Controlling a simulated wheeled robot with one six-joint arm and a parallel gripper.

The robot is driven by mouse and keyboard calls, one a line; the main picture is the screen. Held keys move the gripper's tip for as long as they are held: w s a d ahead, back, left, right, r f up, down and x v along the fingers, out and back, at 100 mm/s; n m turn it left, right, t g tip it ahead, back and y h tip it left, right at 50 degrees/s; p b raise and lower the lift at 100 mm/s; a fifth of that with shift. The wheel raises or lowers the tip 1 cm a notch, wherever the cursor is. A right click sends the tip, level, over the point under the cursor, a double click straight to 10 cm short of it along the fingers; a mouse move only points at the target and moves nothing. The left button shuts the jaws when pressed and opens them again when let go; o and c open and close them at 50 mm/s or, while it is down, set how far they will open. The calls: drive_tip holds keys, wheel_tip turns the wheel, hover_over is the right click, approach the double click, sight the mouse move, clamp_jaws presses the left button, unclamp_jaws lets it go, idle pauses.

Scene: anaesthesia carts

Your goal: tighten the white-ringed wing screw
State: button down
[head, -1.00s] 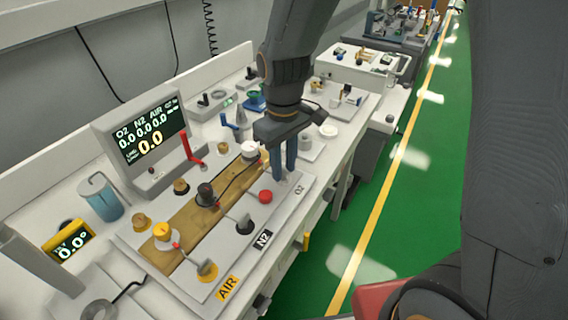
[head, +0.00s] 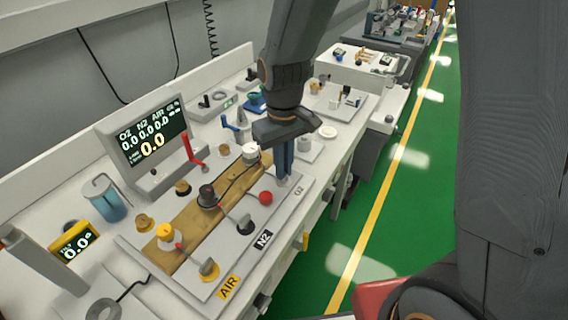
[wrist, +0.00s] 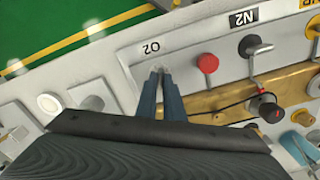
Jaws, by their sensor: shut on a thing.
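My gripper (head: 283,176) points down at the panel end marked O2, with its fingers close together. In the wrist view its fingertips (wrist: 160,72) are shut around a small pale piece, which I take to be the white-ringed wing screw (wrist: 158,67). The fingers hide most of the screw, so its wing angle cannot be told. The similar screws by the N2 and AIR labels have a black ring (head: 244,227) and a yellow ring (head: 209,271).
A red button (head: 266,198) sits close beside my gripper. A white-topped knob (head: 250,151) and a black knob with a cable (head: 207,197) stand on the brass strip (head: 190,230). The display (head: 150,135) reads 0.0.

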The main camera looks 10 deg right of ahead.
drive_tip(key=m+p, duration=0.3)
drive_tip(key=m, duration=0.2)
drive_tip(key=shift+r, duration=0.1)
drive_tip(key=m+p, duration=0.2)
drive_tip(key=m, duration=0.4)
idle(0.4)
drive_tip(key=c, duration=1.9)
unclamp_jaws()
drive_tip(key=shift+o, duration=0.2)
drive_tip(key=shift+r+b, duration=0.65)
drive_tip(key=shift+r, duration=3.2)
